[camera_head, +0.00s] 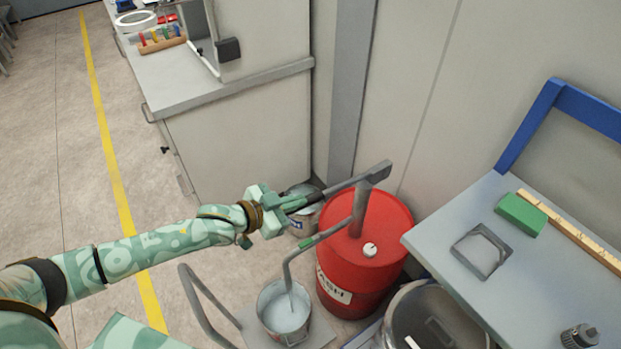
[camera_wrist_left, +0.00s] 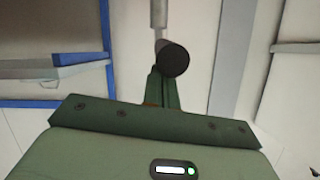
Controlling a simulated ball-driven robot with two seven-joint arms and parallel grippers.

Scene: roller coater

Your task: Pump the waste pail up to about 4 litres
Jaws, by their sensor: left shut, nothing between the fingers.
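The red drum (camera_head: 365,262) carries a grey hand pump (camera_head: 360,213). Its lever handle (camera_head: 345,186) reaches left toward my left gripper (camera_head: 298,201). The gripper is shut with nothing between its fingers, close to the handle's free end. In the left wrist view the dark round handle end (camera_wrist_left: 175,60) shows end-on just past the fingers (camera_wrist_left: 163,92); I cannot tell whether they touch. The pump's grey spout (camera_head: 289,272) bends down into the waste pail (camera_head: 284,337), which holds pale liquid. I cannot read its level in litres. My right gripper is not in view.
A can (camera_head: 303,222) stands behind the left gripper. A large grey container (camera_head: 432,315) is right of the pail. A grey bench (camera_head: 520,270) with a green block (camera_head: 520,214) stands at the right, a cabinet (camera_head: 240,140) at the back.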

